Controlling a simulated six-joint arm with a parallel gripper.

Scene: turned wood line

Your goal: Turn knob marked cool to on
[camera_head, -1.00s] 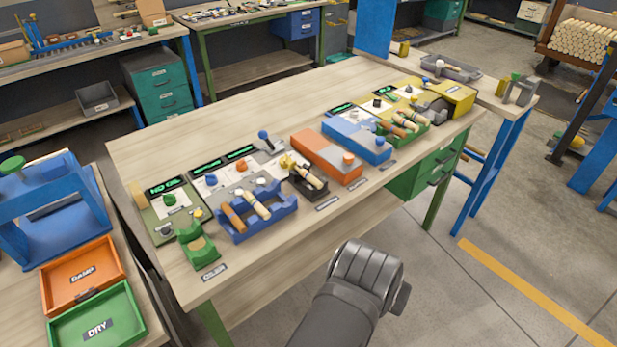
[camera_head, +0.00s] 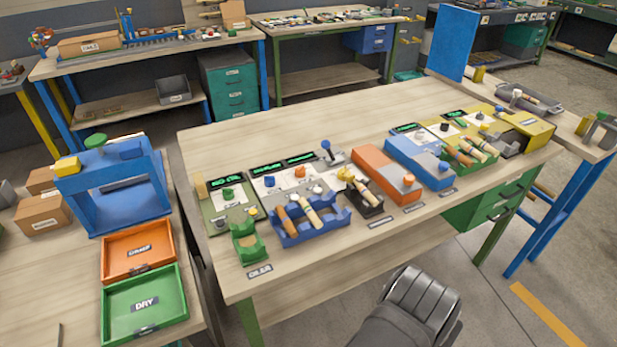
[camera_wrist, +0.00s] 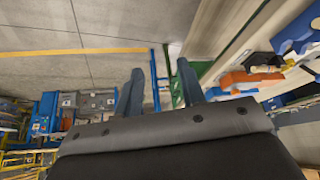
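No label reading "cool" is legible, so I cannot tell which knob it is. In the head view, the green panel (camera_head: 221,207) at the bench's left end has a green knob (camera_head: 228,194) and a small yellow knob (camera_head: 252,212). The grey panel (camera_head: 282,184) beside it has a blue knob (camera_head: 268,181) and an orange knob (camera_head: 299,171). Farther right, a yellow station (camera_head: 527,130) has a dark knob (camera_head: 445,127) on its pale panel. My gripper (camera_wrist: 160,72) shows in the wrist view with its fingers apart and nothing between them, over the floor beside the bench.
Holders with wooden pieces stand along the bench front, including a blue rack (camera_head: 318,228) and a black one (camera_head: 369,208). An orange box (camera_head: 383,172) and a blue box (camera_head: 419,160) stand mid-bench. The bench's back surface (camera_head: 300,125) is clear.

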